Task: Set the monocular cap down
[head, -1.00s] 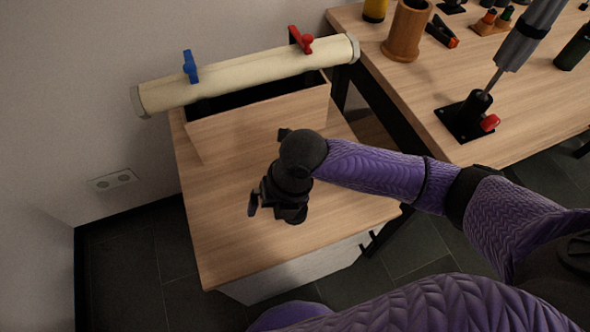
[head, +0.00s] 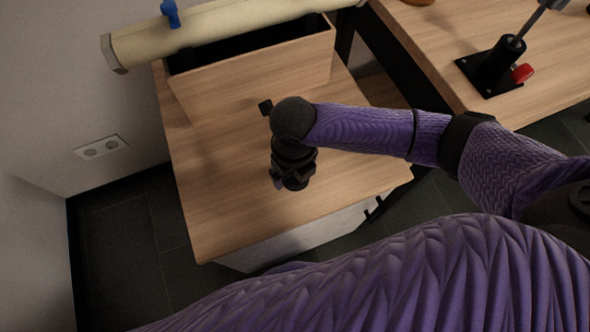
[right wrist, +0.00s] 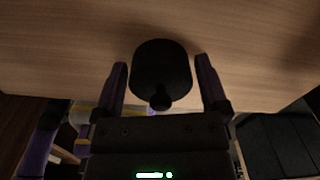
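The monocular cap (right wrist: 160,72) is a dark, rounded piece with a small knob on its near side. In the right wrist view it sits between the two fingers of my right gripper (right wrist: 161,62), with narrow gaps at its sides, so the fingers look open around it. In the head view my right gripper (head: 290,182) points down over the low wooden tabletop (head: 220,215), and the cap is hidden there. Whether the cap rests on the wood or hangs just above it I cannot tell. My left gripper is not in view.
A wooden box (head: 255,70) stands at the back of the low tabletop, with a cream tube (head: 225,30) behind it. A higher table (head: 450,50) at the right carries a black stand (head: 497,62) with a red knob. The tabletop's front left is clear.

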